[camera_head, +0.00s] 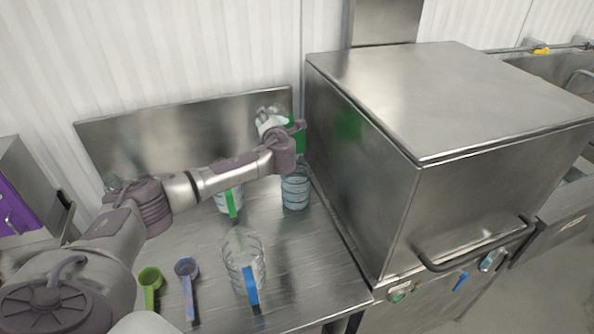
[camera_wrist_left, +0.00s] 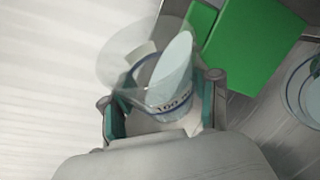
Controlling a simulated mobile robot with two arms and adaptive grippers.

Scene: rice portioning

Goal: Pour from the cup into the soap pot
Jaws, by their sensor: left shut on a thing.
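My left gripper (camera_head: 272,118) is above the back of the steel table, near the green box. In the left wrist view its fingers (camera_wrist_left: 160,112) are shut on a clear measuring cup (camera_wrist_left: 166,100) with dark "100 ml" lettering. A pale bluish oval shows in the cup; I cannot tell if it is liquid. A clear ribbed pot (camera_head: 295,190) stands upright on the table below the gripper. Part of a round clear vessel (camera_wrist_left: 308,90) shows at the right edge of the wrist view. I cannot tell for sure which vessel is the soap pot. My right gripper is out of view.
A green box (camera_head: 298,135) stands behind the gripper and also shows in the wrist view (camera_wrist_left: 252,42). Clear jugs with a green handle (camera_head: 231,203) and a blue handle (camera_head: 250,284) stand nearer. Green (camera_head: 150,278) and blue (camera_head: 187,269) scoops lie at the front. A steel machine (camera_head: 440,170) borders the right.

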